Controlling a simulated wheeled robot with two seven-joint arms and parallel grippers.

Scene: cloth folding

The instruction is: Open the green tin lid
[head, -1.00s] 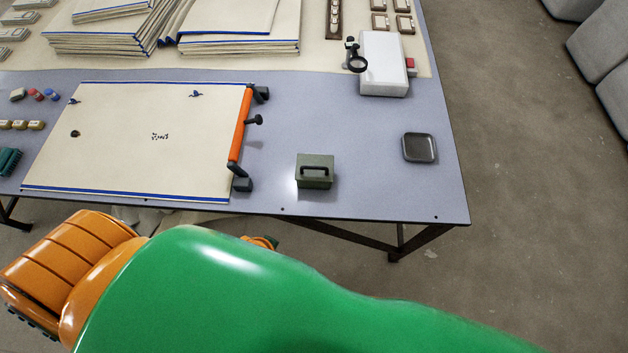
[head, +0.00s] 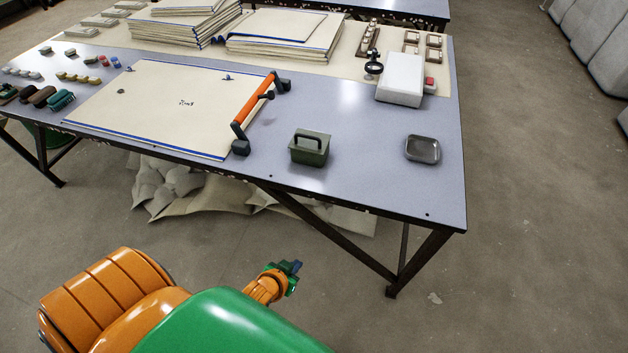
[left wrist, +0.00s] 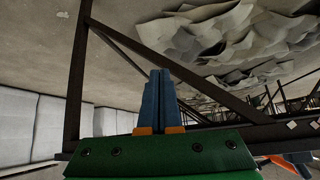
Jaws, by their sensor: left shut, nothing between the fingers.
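The green tin (head: 309,149) stands upright near the front edge of the table (head: 362,166). It has a dark handle on top, and its lid looks shut. My left gripper (head: 297,265) is low in front of the table, below the tabletop and well apart from the tin. In the left wrist view its two blue fingers (left wrist: 160,98) are together with nothing between them. The tin does not show in the left wrist view. My right gripper is not in view.
A roller with an orange bar (head: 254,102) lies along a cream cloth (head: 165,105) left of the tin. A dark square tray (head: 423,149) is to its right. A white box (head: 400,80) stands behind. Crumpled cloth (head: 170,190) lies under the table, near its legs.

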